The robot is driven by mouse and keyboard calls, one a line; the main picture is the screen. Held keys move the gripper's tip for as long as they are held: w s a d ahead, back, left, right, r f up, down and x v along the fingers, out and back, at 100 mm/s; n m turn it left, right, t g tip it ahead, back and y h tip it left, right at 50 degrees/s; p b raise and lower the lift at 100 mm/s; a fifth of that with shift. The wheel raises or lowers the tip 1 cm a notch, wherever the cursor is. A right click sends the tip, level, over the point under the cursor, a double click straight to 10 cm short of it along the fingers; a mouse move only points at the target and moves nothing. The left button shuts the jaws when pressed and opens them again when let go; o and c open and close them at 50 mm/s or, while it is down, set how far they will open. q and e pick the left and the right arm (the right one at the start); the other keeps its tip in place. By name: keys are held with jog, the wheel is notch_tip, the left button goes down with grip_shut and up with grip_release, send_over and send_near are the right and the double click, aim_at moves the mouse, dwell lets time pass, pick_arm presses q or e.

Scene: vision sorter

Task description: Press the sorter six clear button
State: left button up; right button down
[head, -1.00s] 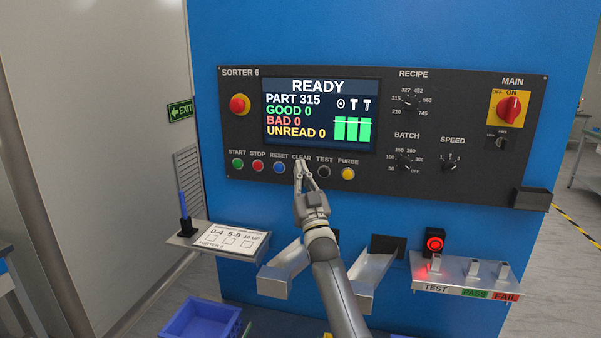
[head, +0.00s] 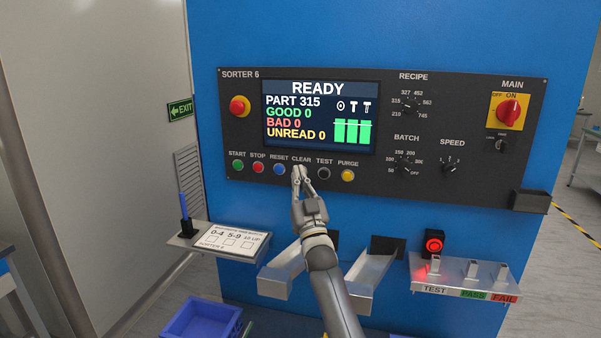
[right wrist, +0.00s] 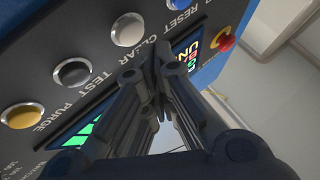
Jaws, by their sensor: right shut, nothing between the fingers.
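The clear button shows in the right wrist view as a white-grey round button (right wrist: 127,28) with a metal ring, beside the word CLEAR. In the head view my right gripper (head: 299,172) is in front of it, just under the CLEAR label, and mostly hides it. The right gripper also shows in the right wrist view (right wrist: 148,80), its fingers shut and empty. I cannot tell whether the fingertips touch the button. The sorter 6 screen (head: 318,118) reads READY, part 315, good 0, bad 0, unread 0. My left gripper is not in view.
The blue reset button (head: 279,169) and black test button (head: 323,173) flank the clear button closely. A red emergency knob (head: 239,106) is at the panel's left. Below stand a card shelf (head: 186,243), metal chutes (head: 273,288) and a test shelf (head: 425,278).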

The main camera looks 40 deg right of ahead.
jog(key=shift+s+a+p, duration=1)
jog(key=shift+s+a, duration=0.5)
jog(key=shift+a, duration=0.2)
